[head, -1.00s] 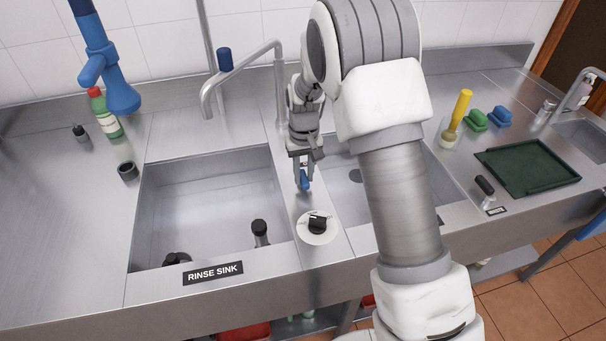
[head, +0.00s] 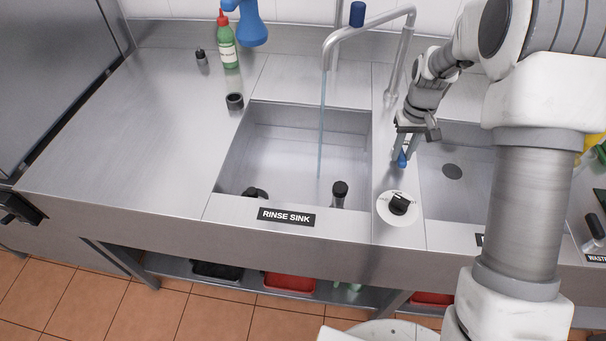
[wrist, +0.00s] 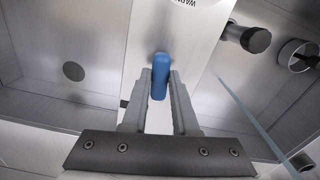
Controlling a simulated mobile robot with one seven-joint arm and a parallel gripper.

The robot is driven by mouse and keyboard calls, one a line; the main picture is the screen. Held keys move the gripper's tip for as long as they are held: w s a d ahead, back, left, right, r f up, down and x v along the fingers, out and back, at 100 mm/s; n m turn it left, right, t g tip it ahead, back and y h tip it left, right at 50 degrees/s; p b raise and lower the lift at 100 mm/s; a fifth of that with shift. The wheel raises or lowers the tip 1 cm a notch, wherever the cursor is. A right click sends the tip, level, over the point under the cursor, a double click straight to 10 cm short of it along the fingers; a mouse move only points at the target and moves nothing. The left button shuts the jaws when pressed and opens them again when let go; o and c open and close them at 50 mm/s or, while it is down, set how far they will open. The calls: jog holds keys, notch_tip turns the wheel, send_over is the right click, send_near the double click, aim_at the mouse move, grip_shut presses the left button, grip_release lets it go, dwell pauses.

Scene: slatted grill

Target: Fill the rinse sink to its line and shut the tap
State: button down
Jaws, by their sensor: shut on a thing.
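The rinse sink (head: 290,150) is the left basin, with its RINSE SINK label (head: 287,216) on the front rim. Its curved tap (head: 345,34) hangs over it from the back right. A thin water stream (head: 321,125) falls from the spout; it also shows in the wrist view (wrist: 244,108). My gripper (head: 402,158) is at the strip between the two basins, shut on a small blue tap lever (head: 401,162). In the wrist view the lever (wrist: 160,75) sits between my fingers (wrist: 160,88). I cannot make out a fill line or the water level.
A dial with a black knob (head: 398,204) sits in front of the lever. A black-topped post (head: 339,192) stands in the rinse sink. A second basin (head: 450,185) lies to the right, partly behind my arm. A green bottle (head: 227,48) stands back left; the left counter is mostly clear.

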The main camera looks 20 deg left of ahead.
jog(key=shift+d+n, duration=0.1)
jog(key=shift+n, duration=0.2)
jog(key=shift+w+d+n, duration=0.15)
jog(key=shift+d+n, duration=0.05)
jog(key=shift+n, duration=0.45)
jog(key=shift+w+d+n, duration=0.15)
jog(key=shift+n, duration=0.5)
jog(key=shift+w+d+n, duration=0.15)
jog(key=shift+d+n, duration=0.05)
jog(key=shift+n, duration=0.4)
jog(key=shift+w+d+n, duration=0.15)
jog(key=shift+n, duration=0.45)
jog(key=shift+w+d+r+n, duration=0.1)
jog(key=shift+w+d+n, duration=0.1)
jog(key=shift+n, duration=0.4)
jog(key=shift+w+n, duration=0.2)
jog(key=shift+n, duration=0.5)
